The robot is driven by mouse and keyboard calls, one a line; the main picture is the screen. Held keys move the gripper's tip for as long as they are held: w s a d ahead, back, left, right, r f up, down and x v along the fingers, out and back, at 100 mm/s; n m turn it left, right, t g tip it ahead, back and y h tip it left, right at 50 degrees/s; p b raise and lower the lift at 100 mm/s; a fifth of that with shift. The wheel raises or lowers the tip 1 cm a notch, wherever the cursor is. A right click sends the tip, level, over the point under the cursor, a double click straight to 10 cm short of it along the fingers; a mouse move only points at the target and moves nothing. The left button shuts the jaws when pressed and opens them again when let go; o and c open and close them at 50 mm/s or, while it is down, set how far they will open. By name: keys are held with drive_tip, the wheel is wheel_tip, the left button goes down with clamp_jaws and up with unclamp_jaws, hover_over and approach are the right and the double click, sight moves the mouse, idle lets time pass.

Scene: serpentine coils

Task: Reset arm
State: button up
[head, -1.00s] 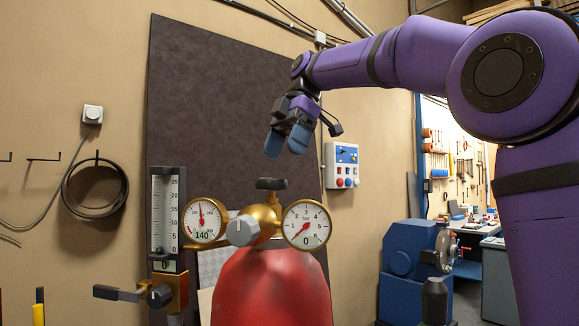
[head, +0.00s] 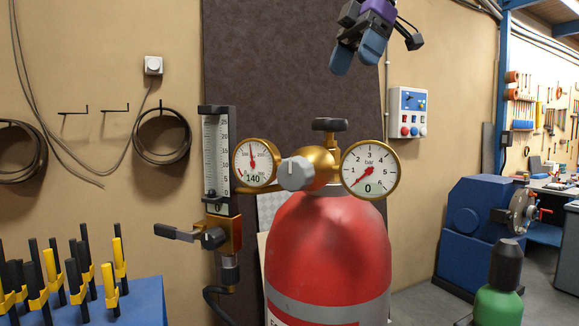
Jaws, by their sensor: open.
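My gripper (head: 357,55) hangs at the top of the head view, above and a little right of the red gas cylinder. Its two blue fingertips point down, apart from each other, with nothing between them. It touches nothing. Most of my arm is out of the picture above.
The red cylinder (head: 328,245) carries a brass regulator (head: 318,165) with two gauges and a flowmeter (head: 217,155) at its left. A blue rack of clamps (head: 145,300) stands lower left. A blue machine (head: 477,220) and a green cylinder (head: 497,303) stand right. A dark panel (head: 285,60) is behind.

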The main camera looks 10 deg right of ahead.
drive_tip(key=s+d+f+m+t+h, duration=0.1)
drive_tip(key=s+d+f+m+t, duration=0.1)
drive_tip(key=s+d+f+m, duration=0.2)
drive_tip(key=s+d+f+m+t+h, duration=0.2)
drive_tip(key=s+d+f+m, duration=0.2)
drive_tip(key=s+f+m, duration=0.5)
drive_tip(key=s+d+f+m+t+h, duration=0.1)
drive_tip(key=s+f+m, duration=0.6)
drive_tip(key=f, duration=1.2)
drive_tip(key=s+d+t, duration=0.1)
drive_tip(key=d, duration=0.1)
drive_tip(key=shift+d+m, duration=0.3)
drive_tip(key=shift+d, duration=0.1)
